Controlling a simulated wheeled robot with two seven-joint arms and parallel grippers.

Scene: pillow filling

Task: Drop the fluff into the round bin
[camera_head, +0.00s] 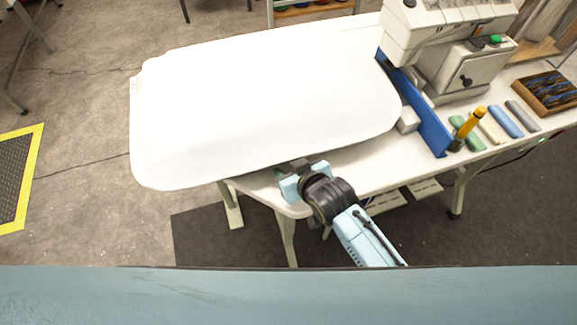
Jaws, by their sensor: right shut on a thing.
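A large, smooth white pillow-shaped piece (265,100) fills the middle of the head view. It covers the left part of the white table (370,168) and juts past its left edge. My right gripper (301,168) is at the near lower edge of this white piece and is shut on it; the fingertips are partly hidden by the gripper body. I see no separate loose fluff and no round bin. My left gripper is not in view.
A sewing machine (465,70) with a blue panel (428,122) stands right of the white piece. A yellow-handled tool (468,128), several coloured bars and a wooden tray (543,80) lie further right. A yellow-edged dark mat (32,150) lies on the left floor.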

